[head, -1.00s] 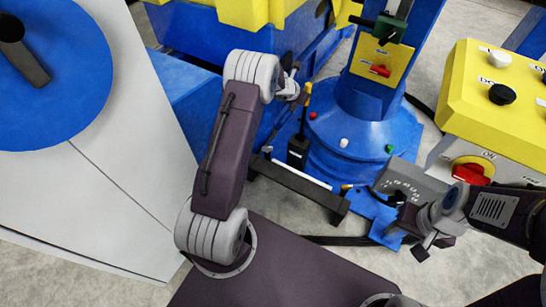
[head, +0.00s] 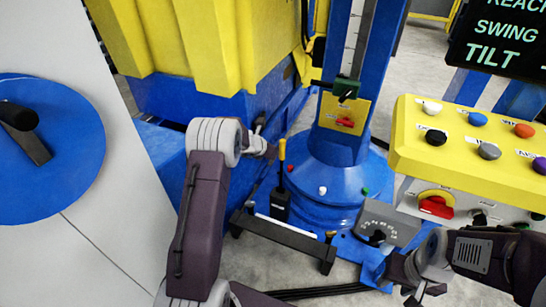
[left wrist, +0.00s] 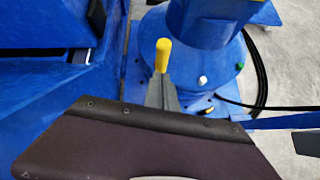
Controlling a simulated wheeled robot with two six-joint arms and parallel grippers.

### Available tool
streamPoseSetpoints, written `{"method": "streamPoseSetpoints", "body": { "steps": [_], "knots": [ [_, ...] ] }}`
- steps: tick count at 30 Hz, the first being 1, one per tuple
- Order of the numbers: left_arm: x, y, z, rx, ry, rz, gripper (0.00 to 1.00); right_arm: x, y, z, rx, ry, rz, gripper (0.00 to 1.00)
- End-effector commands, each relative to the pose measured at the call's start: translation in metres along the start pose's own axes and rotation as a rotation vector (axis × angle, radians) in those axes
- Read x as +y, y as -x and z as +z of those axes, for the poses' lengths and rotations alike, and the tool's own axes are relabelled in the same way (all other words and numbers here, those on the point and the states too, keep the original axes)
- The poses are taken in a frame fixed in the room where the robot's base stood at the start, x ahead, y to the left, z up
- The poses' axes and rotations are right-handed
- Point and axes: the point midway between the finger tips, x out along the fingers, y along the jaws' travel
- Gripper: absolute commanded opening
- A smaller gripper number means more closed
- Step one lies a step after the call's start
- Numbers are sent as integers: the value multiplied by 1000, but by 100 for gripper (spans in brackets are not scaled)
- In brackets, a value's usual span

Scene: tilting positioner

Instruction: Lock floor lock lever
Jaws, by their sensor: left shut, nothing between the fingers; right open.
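The floor lock lever is a black piece with a yellow handle (head: 282,150), standing about upright beside the blue round base. In the left wrist view its yellow handle (left wrist: 162,55) shows near the middle. My left gripper (head: 268,150) is just left of the handle in the head view; it is shut and empty. Its fingers are small and partly hidden by the wrist, so I cannot tell whether they touch the handle. My right gripper (head: 408,288) is open and empty at the lower right, below the grey dial plate.
A blue column with a red switch (head: 345,122) rises from the round base (head: 330,185). A yellow button box (head: 470,140) stands at the right, a grey dial plate (head: 388,222) below it. A black bar (head: 285,240) lies in front. A white cabinet with a blue disc (head: 50,150) is left.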

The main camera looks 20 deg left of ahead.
Motion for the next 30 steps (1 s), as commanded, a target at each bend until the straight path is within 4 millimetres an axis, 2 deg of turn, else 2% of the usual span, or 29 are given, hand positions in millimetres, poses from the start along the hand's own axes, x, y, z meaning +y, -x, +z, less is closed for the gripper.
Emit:
{"method": "streamPoseSetpoints", "body": {
  "steps": [1,3,9,30],
  "knots": [
    [2,14,10,2,-1,0,0,0,12,-2,0,0,0,42],
    [3,26,17,4,-1,0,0,0,20,-2,0,0,0,42],
    [6,47,28,7,-1,-1,0,-1,31,-3,0,0,0,42],
    [6,50,28,9,-1,-1,0,-1,31,-4,-1,0,0,42]
  ]
}}
